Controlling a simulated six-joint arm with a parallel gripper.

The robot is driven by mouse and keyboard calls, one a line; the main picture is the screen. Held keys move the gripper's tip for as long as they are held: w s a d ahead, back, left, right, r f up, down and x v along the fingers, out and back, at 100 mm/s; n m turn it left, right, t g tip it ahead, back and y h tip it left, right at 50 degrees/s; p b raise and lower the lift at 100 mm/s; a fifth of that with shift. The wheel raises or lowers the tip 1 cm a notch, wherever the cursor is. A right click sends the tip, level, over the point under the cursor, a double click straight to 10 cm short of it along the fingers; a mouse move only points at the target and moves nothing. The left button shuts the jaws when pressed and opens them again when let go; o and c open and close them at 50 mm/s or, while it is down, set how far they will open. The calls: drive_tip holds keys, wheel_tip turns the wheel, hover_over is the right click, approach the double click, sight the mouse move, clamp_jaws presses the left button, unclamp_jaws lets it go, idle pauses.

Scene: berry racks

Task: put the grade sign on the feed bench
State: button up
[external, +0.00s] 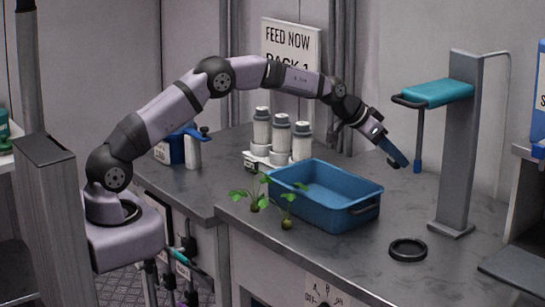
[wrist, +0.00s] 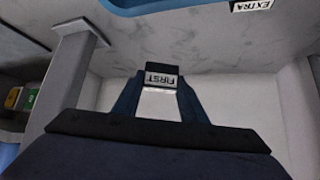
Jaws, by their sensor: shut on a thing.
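In the wrist view, my gripper (wrist: 158,92) is shut on a small dark grade sign (wrist: 161,79) with a white label reading FIRST, upside down in the picture. In the external view, my gripper (external: 394,152) is held out above the grey bench, between the blue tub and the grey stand; the sign is hard to make out there. The grey bench top (external: 355,250) lies below; it also shows in the wrist view (wrist: 215,48). A board reading FEED NOW (external: 288,38) stands behind the bench.
A blue tub (external: 325,212), small green plants (external: 257,203) and white canisters (external: 281,135) stand on the bench. A grey stand (external: 455,150) with a teal arm (external: 440,92) rises at right. A black ring (external: 408,249) lies near the front. An EXTRA label (wrist: 252,5) shows in the wrist view.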

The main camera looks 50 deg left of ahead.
drive_tip(key=shift+f+p, duration=0.7)
drive_tip(key=shift+f, duration=4.25)
drive_tip(key=shift+f, duration=0.2)
drive_tip(key=o, duration=1.1)
drive_tip(key=shift+r, duration=0.2)
drive_tip(key=shift+b+v, duration=2.05)
drive_tip(key=shift+v, duration=4)
drive_tip(key=shift+s, duration=0.15)
